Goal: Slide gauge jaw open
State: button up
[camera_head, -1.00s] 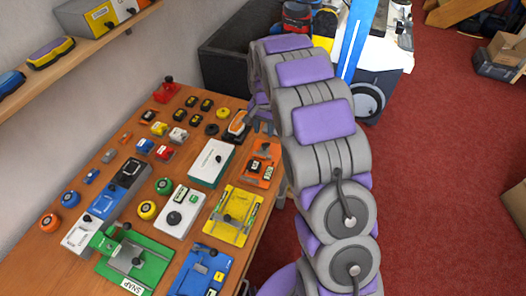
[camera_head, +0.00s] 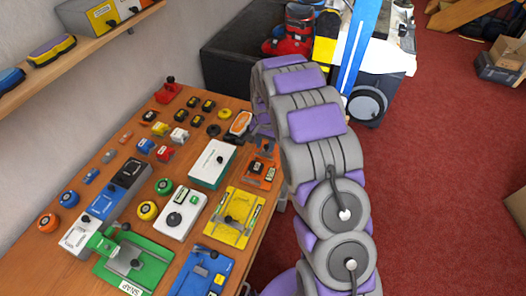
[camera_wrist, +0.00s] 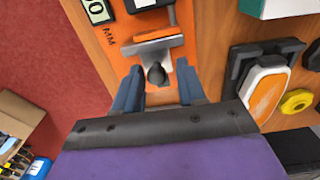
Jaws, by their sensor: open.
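The gauge is an orange plate (camera_head: 254,182) at the right edge of the wooden bench, partly covered by my arm. In the wrist view its orange base (camera_wrist: 112,40) shows a numbered display and the letters MM. A grey metal jaw (camera_wrist: 150,46) lies across it with a dark upright knob (camera_wrist: 157,73). My gripper (camera_wrist: 159,68) is open, with its blue fingers on either side of the knob and visible gaps to it. I cannot tell whether the fingers are at the knob's height. In the head view the fingers are mostly hidden behind my arm.
A white box (camera_head: 212,163) and a yellow plate device (camera_head: 234,217) stand near the gauge. Red floor is open beyond the bench's right edge.

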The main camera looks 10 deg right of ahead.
jog(key=shift+d, duration=0.3)
jog(key=shift+a+r, duration=0.15)
jog(key=shift+a, duration=0.15)
dwell(0.3)
